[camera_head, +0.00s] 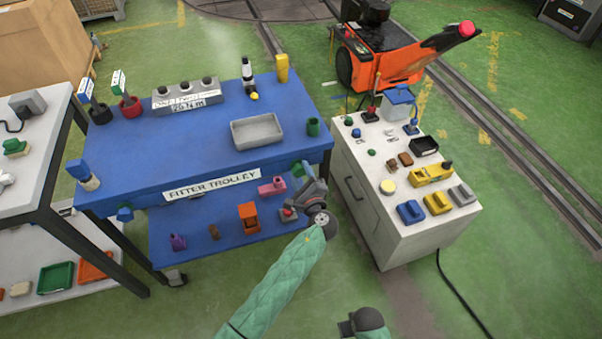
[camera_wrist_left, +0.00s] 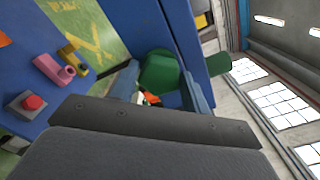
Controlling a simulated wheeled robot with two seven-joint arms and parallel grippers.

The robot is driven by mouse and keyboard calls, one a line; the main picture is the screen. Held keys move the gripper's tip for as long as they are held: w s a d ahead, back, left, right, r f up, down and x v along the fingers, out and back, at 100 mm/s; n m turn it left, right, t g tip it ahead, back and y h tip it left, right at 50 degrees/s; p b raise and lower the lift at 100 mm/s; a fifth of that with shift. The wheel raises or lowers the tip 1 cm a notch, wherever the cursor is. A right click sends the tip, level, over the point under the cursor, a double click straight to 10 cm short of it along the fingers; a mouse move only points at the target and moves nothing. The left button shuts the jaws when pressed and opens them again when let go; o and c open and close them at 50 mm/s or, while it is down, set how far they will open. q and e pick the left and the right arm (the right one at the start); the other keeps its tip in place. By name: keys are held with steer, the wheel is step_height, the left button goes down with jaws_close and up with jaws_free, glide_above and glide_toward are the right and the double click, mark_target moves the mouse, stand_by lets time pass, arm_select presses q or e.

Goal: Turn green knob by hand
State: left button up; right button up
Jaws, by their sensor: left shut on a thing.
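The green knob (camera_wrist_left: 160,72) shows in the left wrist view, on the blue front side of the fitter trolley (camera_head: 150,150). My left gripper (camera_wrist_left: 160,92) is shut on it, with one blue-grey finger on each side. In the head view my left gripper (camera_head: 302,172) is at the trolley's front edge near its right end, and it mostly hides the knob there. Part of my right arm shows at the bottom of the head view, but its gripper does not.
A green cup (camera_head: 313,127) and a grey tray (camera_head: 257,131) stand on the trolley top. Below, the shelf holds a pink part (camera_head: 272,187) and an orange part (camera_head: 248,216). A white cabinet (camera_head: 437,222) with small items stands close on the right.

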stand_by(0.3)
arm_select(q)
steer(key=o, duration=1)
arm_select(e)
steer(key=shift+w, duration=0.1)
arm_select(q)
steer(key=shift+s+d+f, duration=0.1)
steer(key=shift+s, duration=0.15)
steer(key=b+v, duration=0.2)
steer(key=v, duration=0.5)
steer(key=shift+b, duration=0.3)
arm_select(e)
step_height(320, 180, up, 10)
steer(key=w, duration=0.1)
steer(key=shift+a+r, duration=0.2)
steer(key=shift+a, duration=0.25)
